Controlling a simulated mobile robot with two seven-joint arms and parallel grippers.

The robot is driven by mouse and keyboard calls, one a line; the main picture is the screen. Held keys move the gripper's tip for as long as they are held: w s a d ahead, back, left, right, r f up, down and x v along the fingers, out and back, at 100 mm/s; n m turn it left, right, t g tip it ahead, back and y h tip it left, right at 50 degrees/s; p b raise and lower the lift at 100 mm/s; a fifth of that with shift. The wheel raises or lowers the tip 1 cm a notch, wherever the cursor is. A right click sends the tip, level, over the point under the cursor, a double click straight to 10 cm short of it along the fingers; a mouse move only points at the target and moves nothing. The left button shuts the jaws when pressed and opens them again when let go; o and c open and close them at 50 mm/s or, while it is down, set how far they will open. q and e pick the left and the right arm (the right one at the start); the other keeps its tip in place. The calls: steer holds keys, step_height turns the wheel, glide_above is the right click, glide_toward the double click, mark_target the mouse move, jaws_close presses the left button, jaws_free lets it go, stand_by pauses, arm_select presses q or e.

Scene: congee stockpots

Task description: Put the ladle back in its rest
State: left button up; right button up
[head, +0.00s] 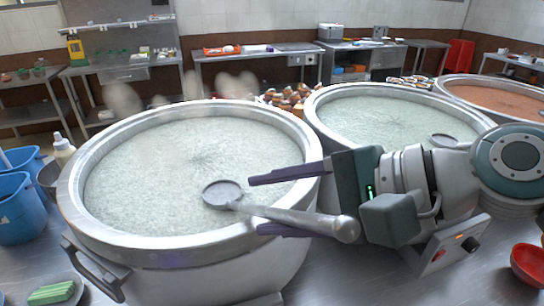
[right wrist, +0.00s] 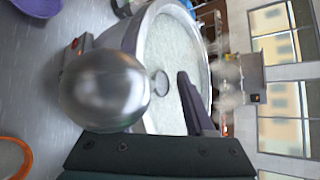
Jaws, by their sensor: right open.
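A metal ladle (head: 290,215) lies across the near stockpot (head: 75,205). Its round bowl is at the congee surface and its handle reaches right, over the rim, to a thick rounded end. My right gripper (head: 254,205) is open at the pot's right side, one dark finger above the handle and one by its lower side. The handle passes between or in front of the fingers; I cannot tell whether they touch it. In the right wrist view a large shiny rounded metal end (right wrist: 103,90) is close to the camera, beside one finger (right wrist: 195,105). I cannot make out a ladle rest.
A second congee pot (head: 385,115) with another ladle (head: 445,141) stands behind my right arm. A reddish pot (head: 500,97) is farther right. Blue buckets (head: 18,208) stand left, a red bowl (head: 529,264) at right. A control box (head: 455,247) sits below my wrist.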

steer(key=b+v, duration=0.1)
steer(key=v, duration=0.9)
